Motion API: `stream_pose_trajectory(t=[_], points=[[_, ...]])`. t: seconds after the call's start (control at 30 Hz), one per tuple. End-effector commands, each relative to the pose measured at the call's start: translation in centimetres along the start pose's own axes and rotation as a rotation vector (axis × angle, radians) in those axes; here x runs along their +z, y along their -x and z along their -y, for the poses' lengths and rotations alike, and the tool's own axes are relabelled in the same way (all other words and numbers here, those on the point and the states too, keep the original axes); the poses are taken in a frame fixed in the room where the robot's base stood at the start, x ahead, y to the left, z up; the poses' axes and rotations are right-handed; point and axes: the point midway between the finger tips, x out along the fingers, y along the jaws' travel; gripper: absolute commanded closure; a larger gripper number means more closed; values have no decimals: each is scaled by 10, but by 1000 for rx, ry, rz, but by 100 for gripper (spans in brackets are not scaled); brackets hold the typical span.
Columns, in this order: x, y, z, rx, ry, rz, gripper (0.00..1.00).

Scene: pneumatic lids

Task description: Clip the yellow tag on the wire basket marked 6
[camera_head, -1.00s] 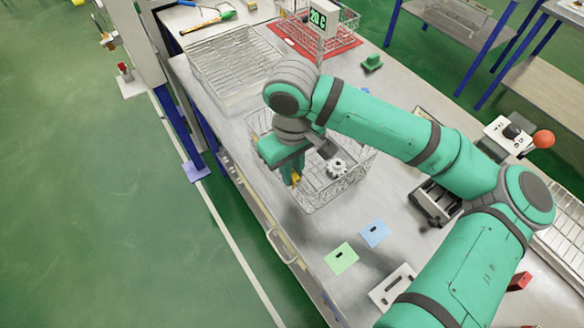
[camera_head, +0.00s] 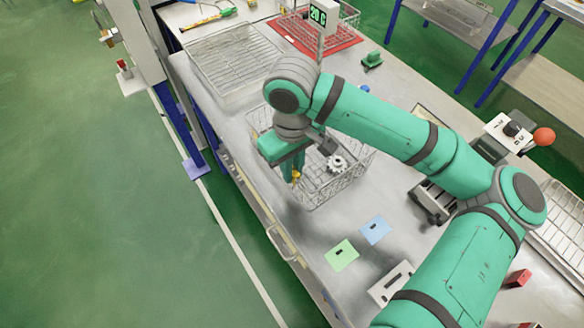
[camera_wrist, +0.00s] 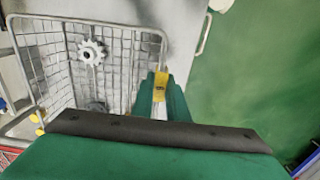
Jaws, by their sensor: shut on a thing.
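The yellow tag (camera_wrist: 160,86) is between the fingertips of my gripper (camera_wrist: 170,95), at the rim of a wire basket (camera_wrist: 62,62). In the head view the yellow tag (camera_head: 295,176) shows small below my gripper (camera_head: 292,172), at the near left wall of the basket (camera_head: 325,204). My gripper is shut on the tag. A dark mark on the tag is too small to read. I cannot tell whether the tag touches the rim wire. A metal gear (camera_head: 337,163) is in the basket; it also shows in the wrist view (camera_wrist: 91,51). No number on the basket is readable.
A green card (camera_head: 341,255) and a blue card (camera_head: 375,231) lie on the bench in front of the basket. An empty wire basket (camera_head: 222,65) and another on a red mat (camera_head: 337,47) stand behind. A green block (camera_head: 372,60) lies at the back right.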

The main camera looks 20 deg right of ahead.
Motion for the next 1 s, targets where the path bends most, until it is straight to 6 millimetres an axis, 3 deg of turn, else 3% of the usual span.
stream_pose_trajectory(t=[0.93,0.97,1.0], points=[[0,-6,0,-1,1,0,100],[0,-6,0,-1,1,0,82],[0,-6,0,-1,1,0,72]])
